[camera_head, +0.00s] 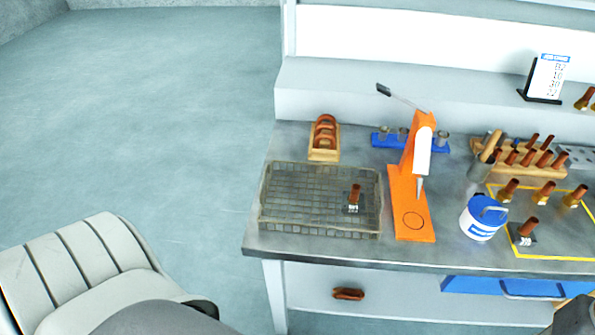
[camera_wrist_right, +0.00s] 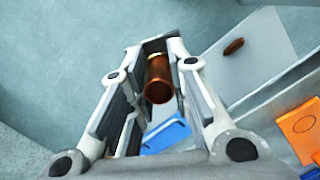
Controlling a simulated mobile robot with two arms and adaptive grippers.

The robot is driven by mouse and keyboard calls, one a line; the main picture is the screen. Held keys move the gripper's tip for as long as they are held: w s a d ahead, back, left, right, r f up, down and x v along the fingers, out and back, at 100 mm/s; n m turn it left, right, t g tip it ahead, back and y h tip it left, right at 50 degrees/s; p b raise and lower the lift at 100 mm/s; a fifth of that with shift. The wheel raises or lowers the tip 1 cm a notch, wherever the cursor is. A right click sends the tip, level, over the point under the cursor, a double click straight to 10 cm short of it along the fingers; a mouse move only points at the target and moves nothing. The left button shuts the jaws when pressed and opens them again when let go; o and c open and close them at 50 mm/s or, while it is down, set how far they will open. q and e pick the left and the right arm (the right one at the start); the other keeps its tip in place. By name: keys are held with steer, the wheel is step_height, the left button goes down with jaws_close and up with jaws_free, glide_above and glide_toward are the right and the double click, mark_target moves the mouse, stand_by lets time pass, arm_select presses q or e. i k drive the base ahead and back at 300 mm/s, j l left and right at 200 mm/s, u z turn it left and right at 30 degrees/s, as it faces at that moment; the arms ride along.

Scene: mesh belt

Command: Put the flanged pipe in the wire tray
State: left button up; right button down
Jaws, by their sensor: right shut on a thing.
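A copper flanged pipe (camera_wrist_right: 158,82) with a brass-coloured end is between the fingers of my right gripper (camera_wrist_right: 157,62) in the right wrist view. The gripper is shut on it and holds it in the air away from the table, over the floor. The wire tray (camera_head: 290,231) lies on the left end of the table in the head view. Another copper pipe (camera_head: 355,192) stands upright in the tray's right part, at a small dark and white marker. My left gripper is not in view.
An orange press (camera_head: 408,190) stands just right of the tray, and a blue and white bucket (camera_head: 482,226) is farther right. A wooden holder (camera_head: 323,154) is behind the tray. Several more pipes stand inside a yellow outline at right. Most of the tray is empty.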

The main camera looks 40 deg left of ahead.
mark_target(289, 198)
steer(key=u, duration=1.5)
steer(key=k+l+u, duration=0.1)
steer(key=l+u, duration=0.25)
steer(key=k+l+u, duration=0.1)
steer(key=l+u, duration=0.25)
